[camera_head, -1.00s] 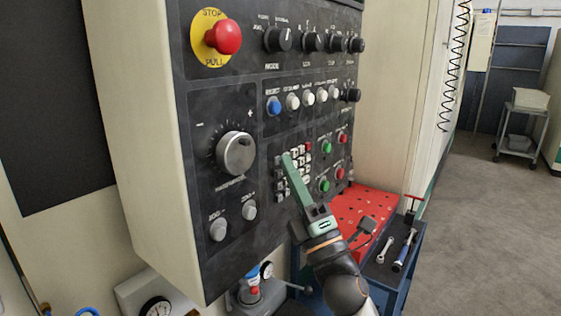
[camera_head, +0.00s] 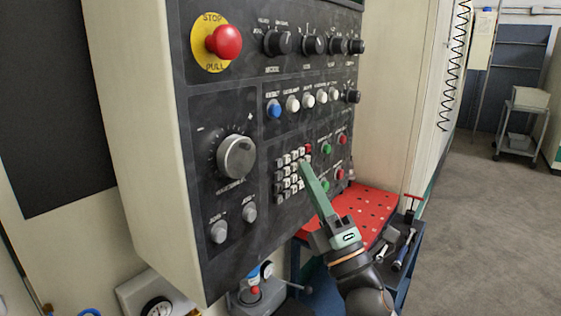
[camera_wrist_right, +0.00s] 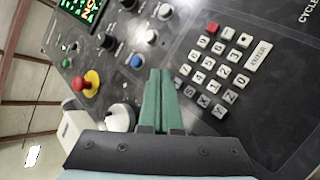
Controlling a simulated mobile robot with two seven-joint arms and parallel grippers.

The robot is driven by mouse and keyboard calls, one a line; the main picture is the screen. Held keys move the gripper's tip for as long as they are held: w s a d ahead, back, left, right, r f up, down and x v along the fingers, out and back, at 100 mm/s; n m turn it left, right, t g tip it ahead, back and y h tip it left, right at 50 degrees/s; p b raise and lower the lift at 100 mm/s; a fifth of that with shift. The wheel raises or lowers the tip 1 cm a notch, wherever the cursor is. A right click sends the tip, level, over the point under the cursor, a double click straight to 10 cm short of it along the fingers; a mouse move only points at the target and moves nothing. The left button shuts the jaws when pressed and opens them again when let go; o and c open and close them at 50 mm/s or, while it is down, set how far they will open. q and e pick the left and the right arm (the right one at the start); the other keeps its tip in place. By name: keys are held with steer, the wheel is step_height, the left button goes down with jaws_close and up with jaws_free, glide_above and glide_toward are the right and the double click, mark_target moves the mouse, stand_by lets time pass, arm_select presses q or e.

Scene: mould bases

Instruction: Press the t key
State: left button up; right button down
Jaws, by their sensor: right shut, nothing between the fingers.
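The keypad (camera_head: 282,186) is a block of small pale keys with a red one, on the dark control panel. In the right wrist view the keypad (camera_wrist_right: 216,72) is to the right of the fingers, with numbers, a wide ENTER key (camera_wrist_right: 258,56) and a lower row of letters such as X and Y. I cannot pick out the t key. My right gripper (camera_head: 303,166) is shut and empty, its green fingers reaching up across the keypad's right side in the head view. In the wrist view the fingertips (camera_wrist_right: 160,73) are together; contact with the panel cannot be told. My left gripper is not in view.
A red stop button (camera_head: 224,41), a large dial (camera_head: 236,156) and several knobs and coloured buttons surround the keypad. Below right are a red perforated surface (camera_head: 370,208) and a tool cart. Open floor lies at the right.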

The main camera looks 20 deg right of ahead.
mark_target(294, 167)
steer(key=shift+s+d, duration=0.85)
steer(key=shift+s, duration=0.25)
stand_by(1.5)
steer(key=d+f+m+g+h, duration=0.1)
steer(key=d+m+h, duration=0.2)
steer(key=m, duration=1)
steer(key=d+f+m+h+b, duration=0.1)
steer(key=d+m+h, duration=0.2)
steer(key=m, duration=1)
steer(key=shift+d+f+g+h, duration=0.15)
steer(key=shift+f+g+h, duration=0.15)
steer(key=shift+g+h, duration=0.1)
steer(key=shift+w, duration=0.1)
steer(key=w+a+b, duration=0.1)
steer(key=w+a, duration=0.4)
steer(key=w, duration=0.2)
steer(key=shift+a, duration=0.25)
